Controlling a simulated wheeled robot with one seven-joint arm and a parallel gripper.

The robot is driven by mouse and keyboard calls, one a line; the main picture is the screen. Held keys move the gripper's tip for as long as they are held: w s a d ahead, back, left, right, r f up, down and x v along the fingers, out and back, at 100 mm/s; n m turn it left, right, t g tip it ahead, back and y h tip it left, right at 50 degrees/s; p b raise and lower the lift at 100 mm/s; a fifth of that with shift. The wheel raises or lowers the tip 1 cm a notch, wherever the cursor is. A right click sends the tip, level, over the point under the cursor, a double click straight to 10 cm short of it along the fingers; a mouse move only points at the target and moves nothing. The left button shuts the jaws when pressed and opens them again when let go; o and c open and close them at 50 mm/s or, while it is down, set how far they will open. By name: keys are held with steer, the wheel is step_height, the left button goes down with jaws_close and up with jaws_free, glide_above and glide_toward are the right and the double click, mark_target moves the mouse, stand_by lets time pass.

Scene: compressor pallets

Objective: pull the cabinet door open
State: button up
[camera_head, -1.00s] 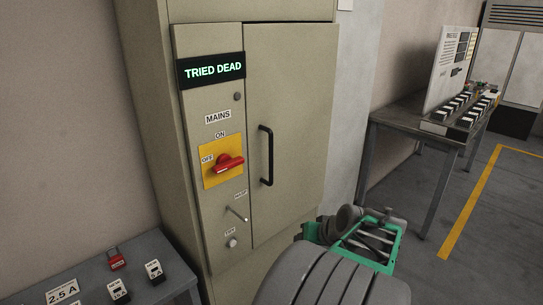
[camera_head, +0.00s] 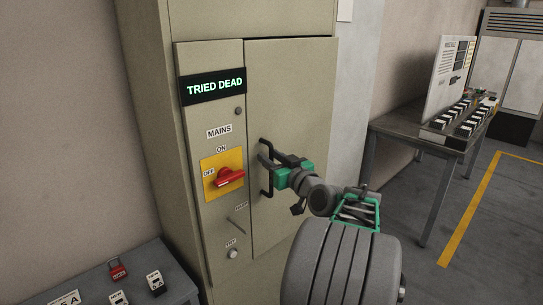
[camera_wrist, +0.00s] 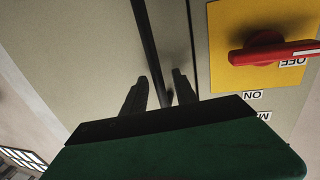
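The beige cabinet door (camera_head: 296,105) looks shut in the head view. Its black bar handle (camera_head: 264,186) is upright near the door's left edge. My gripper (camera_head: 266,158) is at the handle, reaching in from the right. In the wrist view the handle (camera_wrist: 147,35) runs down between the two dark fingers of my gripper (camera_wrist: 160,77). The fingers stand apart with gaps beside the bar, so they look open around it. The handle's far end is partly hidden by the gripper.
Left of the door is a panel with a red mains switch (camera_head: 229,178) turned toward OFF and a lit TRIED DEAD sign (camera_head: 214,86). A low grey table (camera_head: 75,283) stands at the lower left. Another table (camera_head: 407,125) stands at the right, with open floor before it.

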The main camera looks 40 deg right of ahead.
jaws_close()
stand_by(0.3)
stand_by(1.1)
